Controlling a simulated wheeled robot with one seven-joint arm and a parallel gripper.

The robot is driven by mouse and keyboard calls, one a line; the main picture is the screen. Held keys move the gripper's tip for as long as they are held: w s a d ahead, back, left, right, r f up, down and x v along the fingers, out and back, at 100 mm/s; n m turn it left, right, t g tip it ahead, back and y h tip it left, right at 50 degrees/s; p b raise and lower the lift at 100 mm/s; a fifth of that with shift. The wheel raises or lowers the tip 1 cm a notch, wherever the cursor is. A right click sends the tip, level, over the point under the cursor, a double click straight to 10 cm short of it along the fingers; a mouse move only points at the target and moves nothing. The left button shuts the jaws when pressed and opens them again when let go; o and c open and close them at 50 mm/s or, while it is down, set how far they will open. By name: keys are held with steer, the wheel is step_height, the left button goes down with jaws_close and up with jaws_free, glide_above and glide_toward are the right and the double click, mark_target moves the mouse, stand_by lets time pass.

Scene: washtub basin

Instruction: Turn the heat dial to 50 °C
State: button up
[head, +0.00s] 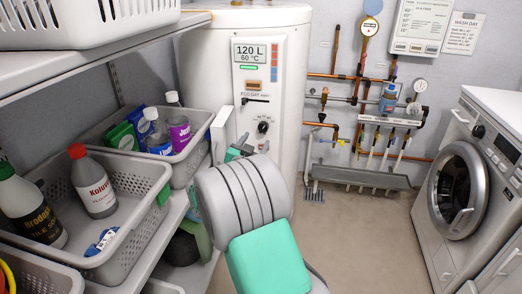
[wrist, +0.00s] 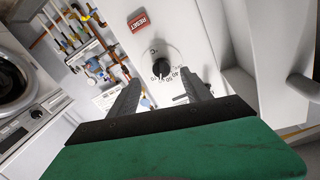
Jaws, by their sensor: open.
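The heat dial (head: 263,127) is a small black knob on the front of the white water heater (head: 218,80). In the wrist view the dial (wrist: 161,68) shows with a printed number scale beside it, too small and tilted to read surely. The heater's display (head: 249,53) reads 120 L and 60 °C. My gripper (wrist: 160,79) is open and empty, its two grey fingers pointing at the heater front. The dial appears between the fingertips in the wrist view; I cannot tell whether they touch it. In the head view my arm hides most of the gripper.
A red RESET label (wrist: 138,20) is on the heater panel. A shelf with grey baskets (head: 130,180) of bottles stands close on the left. Copper pipes and gauges (head: 370,90) line the back wall. A washing machine (head: 460,190) is at right. The floor between is clear.

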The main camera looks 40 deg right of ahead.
mark_target(261, 130)
steer(key=x, duration=0.7)
steer(key=shift+w+d+r, duration=0.2)
steer(key=shift+w+d, duration=0.05)
jaws_close()
